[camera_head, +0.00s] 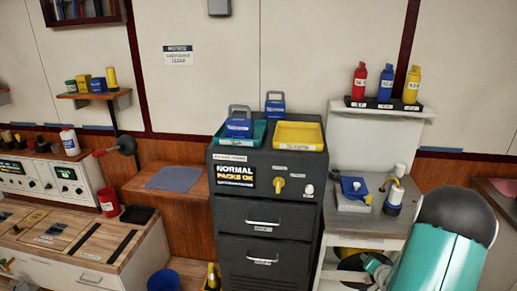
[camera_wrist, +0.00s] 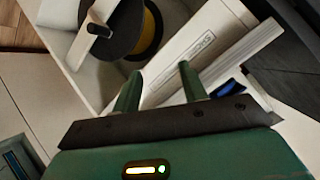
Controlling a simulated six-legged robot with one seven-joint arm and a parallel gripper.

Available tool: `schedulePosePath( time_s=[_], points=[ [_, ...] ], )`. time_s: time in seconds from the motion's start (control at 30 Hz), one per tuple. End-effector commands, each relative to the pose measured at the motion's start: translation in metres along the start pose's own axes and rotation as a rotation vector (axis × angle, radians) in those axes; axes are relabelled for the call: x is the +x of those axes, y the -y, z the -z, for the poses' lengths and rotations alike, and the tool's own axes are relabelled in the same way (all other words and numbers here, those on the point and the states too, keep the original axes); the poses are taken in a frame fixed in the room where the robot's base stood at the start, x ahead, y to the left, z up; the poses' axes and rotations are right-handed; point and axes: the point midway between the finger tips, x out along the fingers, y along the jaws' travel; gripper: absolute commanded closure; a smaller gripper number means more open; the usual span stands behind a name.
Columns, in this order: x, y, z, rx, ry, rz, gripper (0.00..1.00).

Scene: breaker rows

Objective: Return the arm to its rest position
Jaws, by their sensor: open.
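My gripper (camera_wrist: 160,80) is open in the wrist view, with its two green fingers apart and nothing held between them. The fingers point toward a white labelled edge (camera_wrist: 190,55) of a pale unit. A dark reel with a yellow rim (camera_wrist: 150,35) lies beyond them. In the head view my teal and dark arm (camera_head: 440,250) fills the lower right, in front of the pale workbench. The gripper is low at the bench's open lower shelf, partly hidden there.
A dark cabinet (camera_head: 265,220) with two drawers stands in the middle, bearing a teal tray and a yellow tray (camera_head: 298,136). The bench (camera_head: 365,228) holds a blue-and-white device and a white bottle (camera_head: 394,195). A blue bin (camera_head: 163,281) stands at the lower left of the cabinet.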

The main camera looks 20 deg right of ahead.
Motion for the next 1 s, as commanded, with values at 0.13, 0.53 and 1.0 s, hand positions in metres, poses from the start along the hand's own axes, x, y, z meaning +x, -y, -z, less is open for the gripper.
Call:
schedulePosePath(
  time_s=[0.13, 0.53, 1.0],
  points=[
    [-0.019, 0.070, 0.022, -0.156, 0.032, -0.050, 0.57],
    [-0.120, 0.227, 0.021, -0.464, 0.151, -0.127, 0.57],
    [-0.304, 0.332, -0.061, -0.749, 0.393, -0.017, 0.57]
  ],
)
